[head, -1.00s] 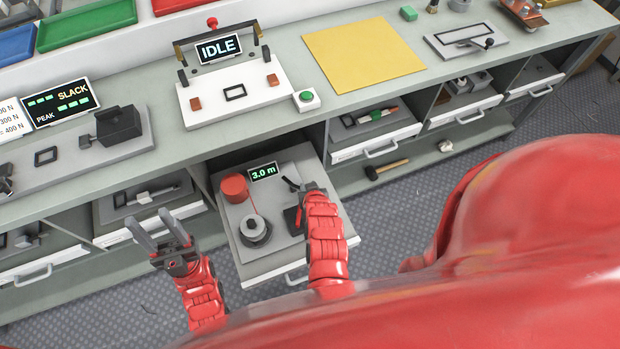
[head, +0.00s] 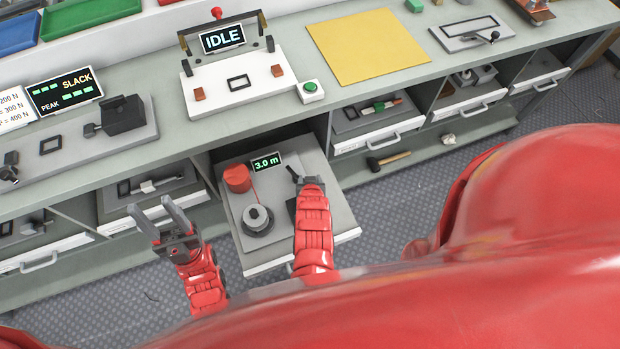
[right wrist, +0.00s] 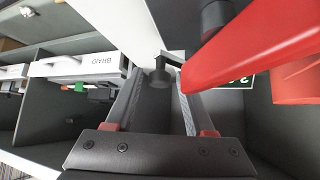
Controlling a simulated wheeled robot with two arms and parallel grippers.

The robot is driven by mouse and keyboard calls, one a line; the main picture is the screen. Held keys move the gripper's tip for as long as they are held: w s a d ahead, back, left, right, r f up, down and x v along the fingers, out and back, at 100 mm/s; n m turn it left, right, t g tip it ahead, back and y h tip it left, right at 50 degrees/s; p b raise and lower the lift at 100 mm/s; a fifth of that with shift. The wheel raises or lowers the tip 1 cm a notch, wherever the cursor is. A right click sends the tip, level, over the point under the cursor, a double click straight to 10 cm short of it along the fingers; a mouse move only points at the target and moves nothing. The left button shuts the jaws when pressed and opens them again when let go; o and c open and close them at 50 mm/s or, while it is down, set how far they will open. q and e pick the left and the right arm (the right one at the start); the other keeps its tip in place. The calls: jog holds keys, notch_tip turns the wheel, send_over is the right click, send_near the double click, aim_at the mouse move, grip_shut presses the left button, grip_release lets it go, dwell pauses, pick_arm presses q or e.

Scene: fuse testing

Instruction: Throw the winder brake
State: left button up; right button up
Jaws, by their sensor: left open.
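The winder sits in an open drawer (head: 287,243) below the bench. It has a red spool (head: 237,178), a grey reel (head: 257,219) and a display (head: 267,162) reading 3.0 m. A dark lever (head: 293,174), likely the brake, stands at its right side, partly hidden by my right arm. In the right wrist view my right gripper (right wrist: 160,90) has its fingers apart, with a black knob (right wrist: 160,76) between or just beyond the tips; contact is unclear. My left gripper (head: 151,206) is open and empty, left of the drawer.
On the bench stand a white unit with an IDLE display (head: 223,39), a green button (head: 310,87), a yellow mat (head: 368,47) and a SLACK display (head: 64,92). A red bar-like part (right wrist: 250,42) crosses close above the right finger in the wrist view. Other drawers flank the winder drawer.

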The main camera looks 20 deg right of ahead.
jog(key=shift+o, duration=0.2)
jog(key=p+v, duration=0.7)
jog(key=v, duration=1)
jog(key=shift+s+r, duration=0.15)
